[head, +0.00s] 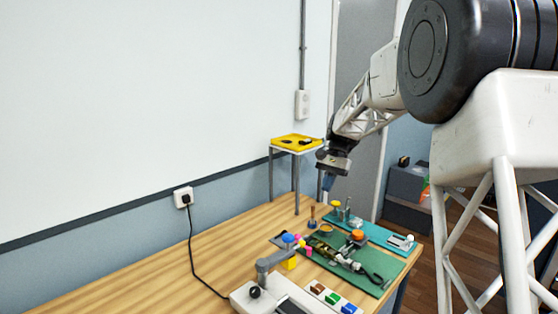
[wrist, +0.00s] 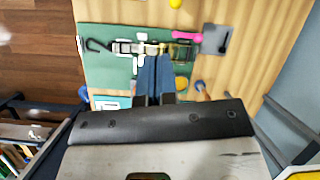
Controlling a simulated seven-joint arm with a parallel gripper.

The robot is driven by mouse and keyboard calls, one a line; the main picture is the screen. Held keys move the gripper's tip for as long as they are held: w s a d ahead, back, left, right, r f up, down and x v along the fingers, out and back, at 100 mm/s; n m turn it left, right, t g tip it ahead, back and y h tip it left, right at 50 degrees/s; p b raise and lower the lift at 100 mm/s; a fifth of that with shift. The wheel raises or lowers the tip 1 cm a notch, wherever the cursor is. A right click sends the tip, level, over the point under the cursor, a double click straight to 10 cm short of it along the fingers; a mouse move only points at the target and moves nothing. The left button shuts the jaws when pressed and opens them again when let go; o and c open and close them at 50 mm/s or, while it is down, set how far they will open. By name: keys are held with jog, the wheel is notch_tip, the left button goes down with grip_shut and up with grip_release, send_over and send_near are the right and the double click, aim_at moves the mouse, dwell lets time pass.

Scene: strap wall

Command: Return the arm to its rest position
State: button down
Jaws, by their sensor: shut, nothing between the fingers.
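My gripper (head: 327,186) hangs from the end of my arm, over the far right part of the wooden table, in front of the grey door. It points down and is well above the table top. In the wrist view my gripper (wrist: 156,62) shows two blue fingers close side by side, shut with nothing held. Below them lies a green mat (wrist: 105,70) with a strap buckle and a black hook (wrist: 98,44). The same green mat (head: 318,262) lies at the table's right side in the head view, apart from my gripper.
A yellow tray (head: 290,139) stands on a raised stand left of my gripper. A teal mat (head: 372,234) holds small items. A white device with a grey arm (head: 270,262) stands at the front. A black cable (head: 192,250) runs from a wall socket. The table's left side is clear.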

jog(key=s+d+r+n+t+h, duration=0.1)
jog(key=s+r+t, duration=0.15)
jog(key=s, duration=1.05)
jog(key=s+d+r+n+t+h, duration=0.1)
jog(key=s+r+n, duration=0.15)
jog(key=s, duration=1.05)
jog(key=s+f+n+t, duration=0.1)
jog(key=s+f, duration=0.2)
jog(key=s, duration=0.8)
jog(key=s+d+f+n+t+h, duration=0.1)
jog(key=s+f, duration=0.2)
jog(key=s, duration=0.9)
jog(key=shift+s+d+f+t, duration=0.15)
jog(key=shift+s+f+t, duration=0.1)
jog(key=shift+s+t, duration=0.1)
